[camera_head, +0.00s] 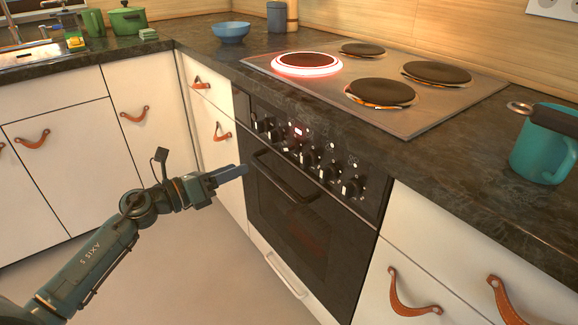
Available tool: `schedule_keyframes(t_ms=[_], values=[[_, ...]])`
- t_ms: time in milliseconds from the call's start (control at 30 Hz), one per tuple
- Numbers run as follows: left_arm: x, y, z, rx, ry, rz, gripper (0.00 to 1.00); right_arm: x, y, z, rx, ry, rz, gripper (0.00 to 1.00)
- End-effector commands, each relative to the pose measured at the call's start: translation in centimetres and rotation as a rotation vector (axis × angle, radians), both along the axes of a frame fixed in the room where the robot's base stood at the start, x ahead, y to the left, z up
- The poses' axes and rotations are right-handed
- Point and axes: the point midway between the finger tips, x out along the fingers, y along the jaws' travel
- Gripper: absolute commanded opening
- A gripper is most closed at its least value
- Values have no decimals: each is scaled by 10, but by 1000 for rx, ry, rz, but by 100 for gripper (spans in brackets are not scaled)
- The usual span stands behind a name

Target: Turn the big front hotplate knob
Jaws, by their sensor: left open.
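The oven's control panel carries a row of dark knobs; the knob nearest me (352,187) is at its right end, and another knob (262,125) is at its left end. I cannot tell which knob belongs to which plate. The big front hotplate (382,93) is dark, with an orange tint at its front rim. Another hotplate (307,62) has a glowing red ring. My left gripper (240,172) is open and empty, left of the oven front and below the knobs, not visibly touching anything. My right gripper is not in view.
The oven door handle (285,177) sticks out just right of my left gripper. A teal mug (545,150) and a dark handle with a ring (553,118) are on the right. A blue bowl (231,32) stands at the back. Orange leather pulls (410,295) hang from the cabinets.

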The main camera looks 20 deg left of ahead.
Motion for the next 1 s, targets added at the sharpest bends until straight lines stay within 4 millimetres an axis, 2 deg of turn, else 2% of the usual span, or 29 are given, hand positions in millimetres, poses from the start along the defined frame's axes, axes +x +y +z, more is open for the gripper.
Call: schedule_keyframes(t_ms=[167,500,700,1000], values=[[13,-9,0,4,-4,-2,55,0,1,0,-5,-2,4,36],[68,-53,0,0,-4,-2,55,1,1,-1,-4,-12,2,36],[92,-72,-1,0,-2,0,55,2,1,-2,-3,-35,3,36],[104,-81,-1,3,-1,-1,55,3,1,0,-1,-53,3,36]])
